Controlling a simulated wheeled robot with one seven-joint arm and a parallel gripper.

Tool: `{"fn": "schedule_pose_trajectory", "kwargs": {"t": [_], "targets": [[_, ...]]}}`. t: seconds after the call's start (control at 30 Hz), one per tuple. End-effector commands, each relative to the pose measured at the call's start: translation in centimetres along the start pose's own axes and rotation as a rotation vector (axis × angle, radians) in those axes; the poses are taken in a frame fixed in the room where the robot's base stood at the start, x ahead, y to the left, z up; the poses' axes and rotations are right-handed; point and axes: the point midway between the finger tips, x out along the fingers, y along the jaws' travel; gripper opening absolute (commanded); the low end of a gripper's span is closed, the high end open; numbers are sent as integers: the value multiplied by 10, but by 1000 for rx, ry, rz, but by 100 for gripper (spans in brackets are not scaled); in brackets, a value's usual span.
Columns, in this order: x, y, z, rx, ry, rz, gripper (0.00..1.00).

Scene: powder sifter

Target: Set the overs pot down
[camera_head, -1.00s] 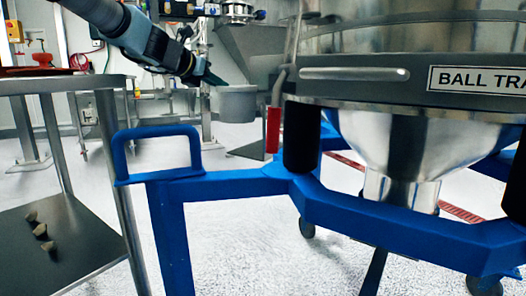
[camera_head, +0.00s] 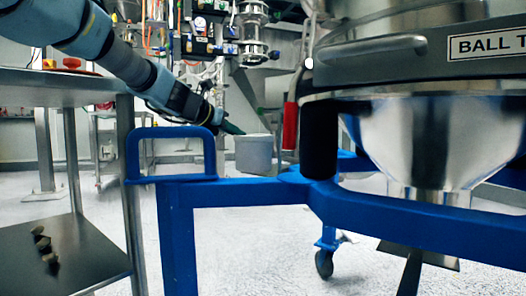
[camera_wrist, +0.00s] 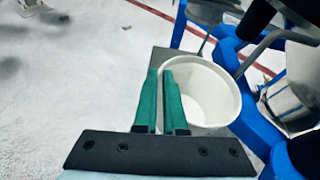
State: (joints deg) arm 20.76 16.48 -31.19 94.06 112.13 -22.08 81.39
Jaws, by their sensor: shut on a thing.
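The overs pot (camera_head: 254,154) is a pale grey, round, open-topped pot. My gripper (camera_head: 236,129) reaches in from the upper left and is shut on the pot's rim. In the wrist view the green fingers (camera_wrist: 162,78) are close together at the pot's left rim, and the pot (camera_wrist: 215,88) looks white and empty inside. A grey flat surface (camera_wrist: 160,56) shows beside and below the pot. I cannot tell whether the pot's base touches it.
The steel sifter (camera_head: 420,75) fills the right. A steel table (camera_head: 60,88) stands at left, with several small pieces (camera_head: 44,246) on its lower shelf. Pale floor lies open beyond.

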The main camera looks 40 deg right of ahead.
Motion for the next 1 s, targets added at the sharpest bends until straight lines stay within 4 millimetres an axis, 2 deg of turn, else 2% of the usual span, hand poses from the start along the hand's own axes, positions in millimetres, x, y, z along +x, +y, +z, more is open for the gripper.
{"fn": "schedule_pose_trajectory", "kwargs": {"t": [0.03, 0.1, 0.43, 0.67, 0.87, 1.0], "targets": [[6, 1, -14, -3, 0, 0, 0], [17, -2, 0, -1, -1, -5, 0], [76, -3, 25, 0, -1, -3, 0], [95, -3, 31, 0, 0, -2, 0], [124, -4, 43, 1, -1, -2, 0], [128, -1, 30, -1, -1, 2, 0]]}}
